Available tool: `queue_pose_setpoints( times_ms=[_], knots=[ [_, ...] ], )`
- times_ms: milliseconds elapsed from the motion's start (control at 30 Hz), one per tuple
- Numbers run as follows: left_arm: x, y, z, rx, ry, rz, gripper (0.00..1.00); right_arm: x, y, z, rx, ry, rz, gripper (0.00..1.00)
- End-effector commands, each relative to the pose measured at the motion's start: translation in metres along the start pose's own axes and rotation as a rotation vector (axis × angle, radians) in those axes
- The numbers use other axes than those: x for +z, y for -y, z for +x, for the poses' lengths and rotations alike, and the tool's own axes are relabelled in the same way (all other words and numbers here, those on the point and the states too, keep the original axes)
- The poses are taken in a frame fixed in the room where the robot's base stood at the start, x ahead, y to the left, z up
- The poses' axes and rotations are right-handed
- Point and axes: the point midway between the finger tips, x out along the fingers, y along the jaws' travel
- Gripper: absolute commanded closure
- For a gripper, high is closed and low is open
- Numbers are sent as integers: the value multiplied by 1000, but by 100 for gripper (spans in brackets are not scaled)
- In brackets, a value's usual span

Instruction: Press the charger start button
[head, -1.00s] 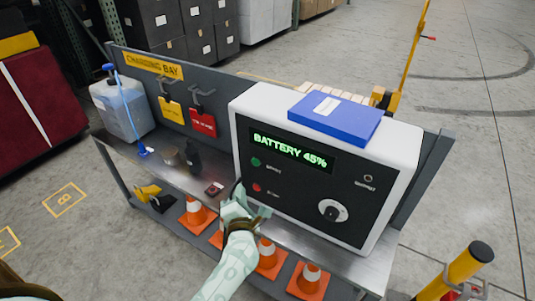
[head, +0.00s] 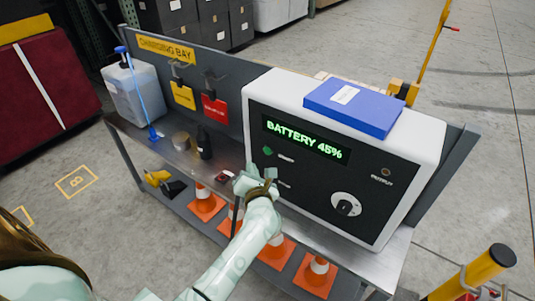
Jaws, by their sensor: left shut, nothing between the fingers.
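The charger (head: 365,87) is a white box with a black front panel, standing on the grey bench. Its screen (head: 304,139) reads "BATTERY 45%" in green. A green button (head: 267,151) sits below the screen's left end, with a small label beside it that looks like "START". The red button below it is hidden behind my left gripper. My left gripper (head: 258,178) is shut and empty, in front of the panel's lower left, just below the green button. I cannot tell whether it touches the panel. My right gripper is not in view.
A round knob (head: 346,204) is at the panel's lower right. A blue binder (head: 354,106) lies on the charger. A jug (head: 137,92), dark bottle (head: 204,143) and small red item (head: 225,176) stand on the bench (head: 160,144).

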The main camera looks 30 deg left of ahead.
Motion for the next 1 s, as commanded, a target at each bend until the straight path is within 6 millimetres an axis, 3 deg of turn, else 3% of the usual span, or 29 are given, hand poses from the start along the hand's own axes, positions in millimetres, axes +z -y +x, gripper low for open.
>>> queue_pose_setpoints(
  times_ms=[133,400,1000],
  knots=[
    [8,13,16,0,-1,0,100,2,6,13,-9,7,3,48],
    [21,23,31,0,-1,1,100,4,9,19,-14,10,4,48],
    [24,24,33,0,0,1,100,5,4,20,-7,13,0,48]
  ],
)
